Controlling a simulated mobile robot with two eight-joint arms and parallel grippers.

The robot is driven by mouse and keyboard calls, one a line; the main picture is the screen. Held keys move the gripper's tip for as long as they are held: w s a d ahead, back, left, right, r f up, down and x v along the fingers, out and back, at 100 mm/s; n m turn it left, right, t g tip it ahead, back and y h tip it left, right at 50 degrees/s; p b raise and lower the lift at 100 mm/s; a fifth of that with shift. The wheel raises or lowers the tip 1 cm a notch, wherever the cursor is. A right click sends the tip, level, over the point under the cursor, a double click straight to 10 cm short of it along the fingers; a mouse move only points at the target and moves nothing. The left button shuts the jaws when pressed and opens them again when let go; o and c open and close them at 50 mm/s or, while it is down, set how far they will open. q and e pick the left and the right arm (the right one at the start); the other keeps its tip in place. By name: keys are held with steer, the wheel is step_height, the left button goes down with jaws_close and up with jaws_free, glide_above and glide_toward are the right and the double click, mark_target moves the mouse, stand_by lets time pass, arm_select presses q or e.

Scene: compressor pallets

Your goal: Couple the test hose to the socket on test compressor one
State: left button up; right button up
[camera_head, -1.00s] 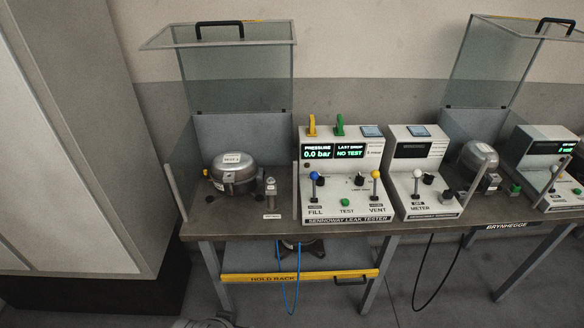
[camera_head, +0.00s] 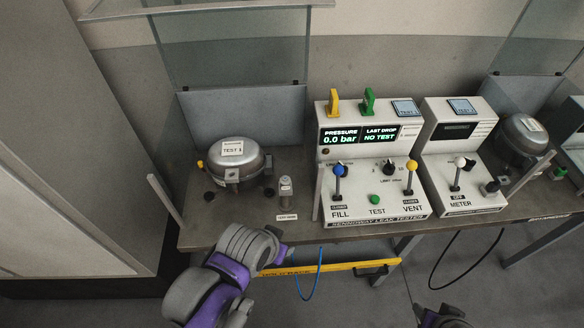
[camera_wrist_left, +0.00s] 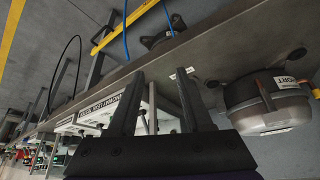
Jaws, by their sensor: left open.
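Test compressor one (camera_head: 238,160) is a grey domed unit with a "TEST 1" label, standing on the left of the bench; it also shows at the right of the left wrist view (camera_wrist_left: 268,103). I cannot tell which of its small fittings is the socket. A small upright metal fitting (camera_head: 286,189) stands to its right behind a white label. A blue hose (camera_head: 319,272) hangs in a loop below the bench front; it also shows in the left wrist view (camera_wrist_left: 126,30). My left gripper (camera_wrist_left: 158,84) is open and empty near the bench's front edge. My right gripper is not clearly visible.
The leak tester (camera_head: 372,190) with levers and display 0.0 bar stands right of the fitting, the meter box (camera_head: 462,180) beyond it. A clear raised guard (camera_head: 230,55) stands behind the compressor. A yellow rack rail (camera_head: 345,267) runs below the bench (camera_head: 215,234).

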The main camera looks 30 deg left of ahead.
arm_select(q)
steer(key=shift+w, duration=0.1)
steer(key=shift+d, duration=0.1)
arm_select(e)
steer(key=shift+d, duration=0.1)
